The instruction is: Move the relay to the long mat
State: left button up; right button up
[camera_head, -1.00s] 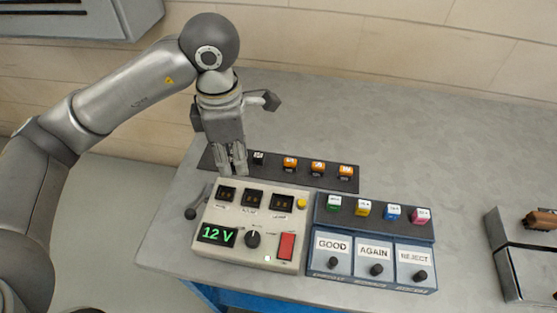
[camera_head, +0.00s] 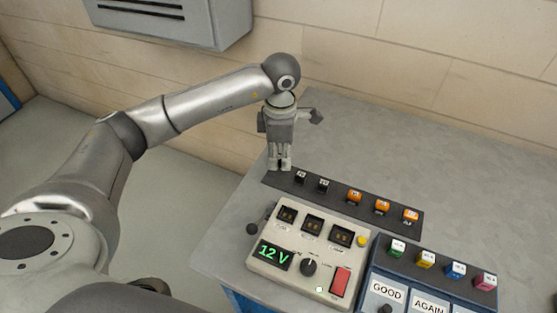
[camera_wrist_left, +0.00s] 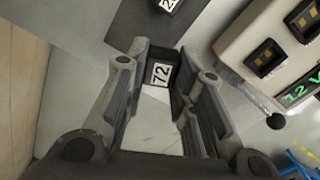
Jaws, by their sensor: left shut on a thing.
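A small black relay with a white label reading 72 (camera_wrist_left: 161,73) sits between the fingertips of my left gripper in the left wrist view. My left gripper (camera_head: 280,166) is shut on it, by the far-left end of the dark long mat (camera_head: 340,202). Two black blocks (camera_head: 300,177) and three orange ones (camera_head: 382,205) stand in a row on the mat. One labelled black block (camera_wrist_left: 169,5) shows at the top edge of the left wrist view. My right gripper is not in view.
A cream test box (camera_head: 300,248) showing 12 V stands in front of the mat. A blue sorting box (camera_head: 400,272) with several coloured blocks is to its right. A small lever with a dark knob (camera_head: 252,228) is left of the test box. The grey bench behind is clear.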

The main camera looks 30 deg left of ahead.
pick_arm(q)
jog(key=shift+w+a+f, duration=0.3)
jog(key=shift+w+f, duration=0.1)
jog(key=shift+f, duration=0.2)
jog(key=shift+w+a+f, duration=0.3)
jog(key=shift+w+f, duration=0.05)
jog(key=shift+f, duration=0.2)
jog(key=f+p, duration=0.2)
jog(key=f, duration=0.1)
jog(key=shift+w+a, duration=0.2)
jog(key=shift+f, duration=0.45)
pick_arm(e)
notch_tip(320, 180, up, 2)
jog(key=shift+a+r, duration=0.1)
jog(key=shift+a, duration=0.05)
pick_arm(q)
jog(key=shift+f, duration=0.15)
jog(key=o, duration=0.9)
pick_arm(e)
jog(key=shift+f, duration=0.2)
